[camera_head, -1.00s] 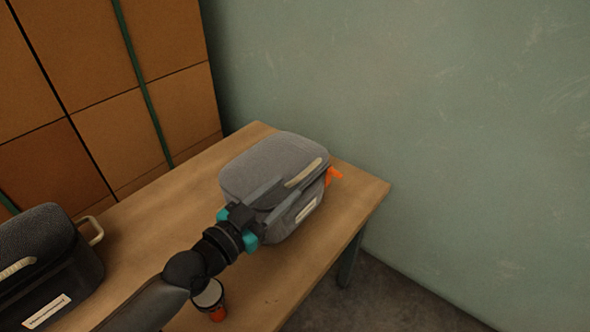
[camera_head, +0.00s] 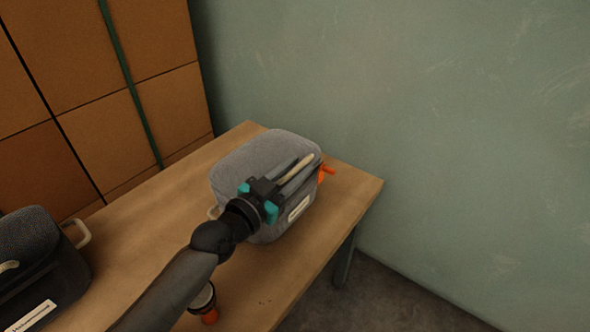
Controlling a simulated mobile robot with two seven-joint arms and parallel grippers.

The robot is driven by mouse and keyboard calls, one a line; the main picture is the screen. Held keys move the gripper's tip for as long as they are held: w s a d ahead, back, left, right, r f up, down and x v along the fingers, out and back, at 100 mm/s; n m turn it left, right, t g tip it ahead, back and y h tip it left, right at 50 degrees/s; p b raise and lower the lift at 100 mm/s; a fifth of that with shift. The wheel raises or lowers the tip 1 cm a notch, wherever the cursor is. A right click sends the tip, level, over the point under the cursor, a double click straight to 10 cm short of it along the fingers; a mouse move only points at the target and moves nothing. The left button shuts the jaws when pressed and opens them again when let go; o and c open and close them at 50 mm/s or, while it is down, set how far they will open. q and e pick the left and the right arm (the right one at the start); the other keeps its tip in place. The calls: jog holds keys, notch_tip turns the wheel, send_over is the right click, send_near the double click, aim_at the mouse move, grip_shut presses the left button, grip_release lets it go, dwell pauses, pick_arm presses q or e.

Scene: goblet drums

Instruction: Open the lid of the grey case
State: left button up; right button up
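The grey case (camera_head: 240,160) stands on the wooden table with its lid down. A pale beige handle (camera_head: 296,168) sits on the lid's front edge, and a pale label (camera_head: 299,208) is on the front below it. My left gripper (camera_head: 302,169) reaches over the lid from the lower left. Its dark fingers lie close along both sides of the handle, which shows between them. The gripper hides part of the lid and of the front. My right gripper is not in view.
A dark case (camera_head: 40,255) with a pale side handle stands at the left of the table (camera_head: 150,225). A small orange-and-dark container (camera_head: 208,313) is partly behind my arm. An orange thing (camera_head: 327,170) sticks out at the grey case's right. A wall stands behind.

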pick_arm(q)
jog(key=c, duration=0.4)
grip_shut()
jog(key=shift+f, duration=0.1)
dwell(0.6)
